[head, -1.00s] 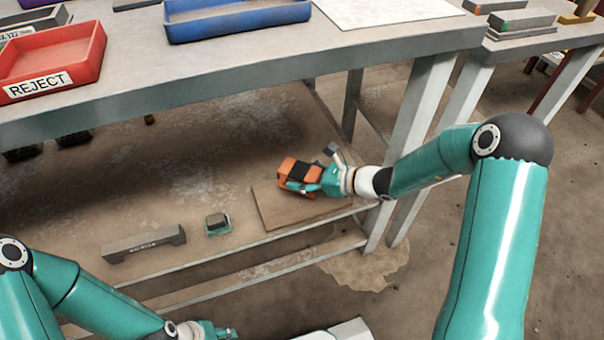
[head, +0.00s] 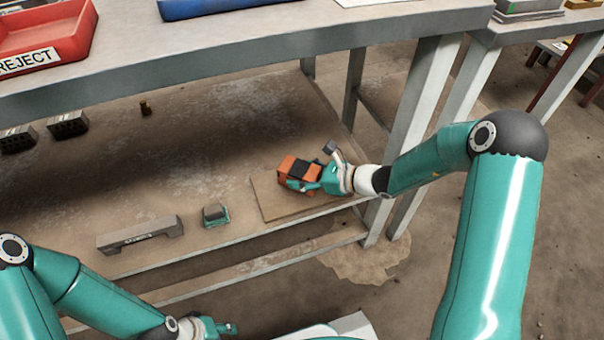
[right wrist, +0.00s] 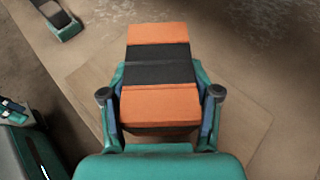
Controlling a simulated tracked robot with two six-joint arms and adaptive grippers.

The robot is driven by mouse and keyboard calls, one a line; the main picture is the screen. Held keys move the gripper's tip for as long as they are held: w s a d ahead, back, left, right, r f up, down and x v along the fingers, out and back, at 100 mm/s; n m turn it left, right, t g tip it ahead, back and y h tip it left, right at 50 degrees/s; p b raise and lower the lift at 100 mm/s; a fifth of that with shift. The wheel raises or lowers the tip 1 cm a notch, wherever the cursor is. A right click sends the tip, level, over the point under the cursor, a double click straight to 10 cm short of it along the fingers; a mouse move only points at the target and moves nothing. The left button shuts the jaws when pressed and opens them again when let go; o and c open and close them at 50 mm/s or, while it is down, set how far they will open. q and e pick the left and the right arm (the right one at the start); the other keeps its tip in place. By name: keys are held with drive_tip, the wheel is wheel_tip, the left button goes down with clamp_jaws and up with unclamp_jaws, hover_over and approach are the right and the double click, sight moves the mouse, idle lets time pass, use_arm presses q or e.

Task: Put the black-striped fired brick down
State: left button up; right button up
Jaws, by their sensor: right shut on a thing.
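The black-striped fired brick (head: 298,169) is orange with a black band across its middle. My right gripper (head: 305,180) is shut on it, with one finger on each long side; this shows in the right wrist view, where the brick (right wrist: 160,107) sits between the fingers. The brick is over a flat brown board (head: 275,209) on the lower shelf. I cannot tell if its underside touches the board. My left gripper (head: 228,329) is low in the head view, away from the brick, too small to read.
On the lower shelf (head: 170,200) are a grey bar-shaped tool (head: 140,235), a small green-based block (head: 215,214) and dark hollow bricks (head: 68,124) further back. The tabletop (head: 250,60) overhangs the shelf; a table leg (head: 415,120) stands right of the board. A red REJECT tray (head: 45,40) is above.

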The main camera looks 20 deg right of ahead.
drive_tip(key=shift+f, duration=0.3)
drive_tip(key=o, duration=1.6)
drive_tip(key=shift+o, duration=0.2)
